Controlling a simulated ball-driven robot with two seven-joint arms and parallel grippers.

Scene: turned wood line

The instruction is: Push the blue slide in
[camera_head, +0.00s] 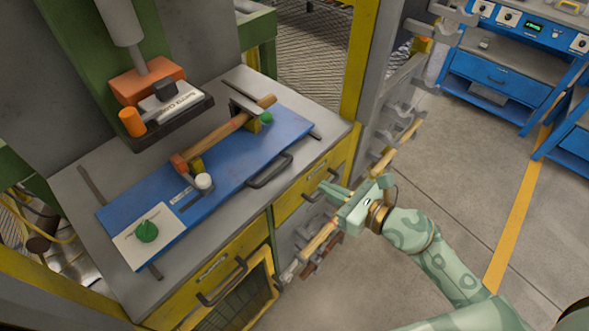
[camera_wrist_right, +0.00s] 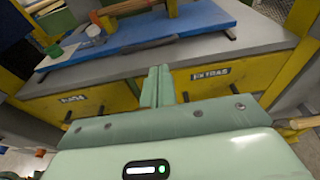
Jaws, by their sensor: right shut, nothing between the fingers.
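The blue slide (camera_head: 286,128) is a flat board lying on the grey bench top, with a dark bar handle (camera_head: 270,170) on its front edge. A turned wooden piece (camera_head: 222,137) lies along it, with yellow supports under it. A green knob (camera_head: 146,231) sits on a pale plate at the slide's near-left end. The slide also shows in the right wrist view (camera_wrist_right: 208,17). My right gripper (camera_head: 327,190) is shut and empty, in front of the bench by the yellow drawer fronts and apart from the slide. Its closed fingers show in the wrist view (camera_wrist_right: 158,86). My left gripper is out of view.
A press head with an orange block (camera_head: 146,80) hangs above the slide's back. Yellow drawers (camera_wrist_right: 213,76) with handles are under the bench top. A grey rack (camera_head: 388,110) holding wooden pieces stands right of the bench. Open floor lies to the right, before blue workbenches (camera_head: 500,75).

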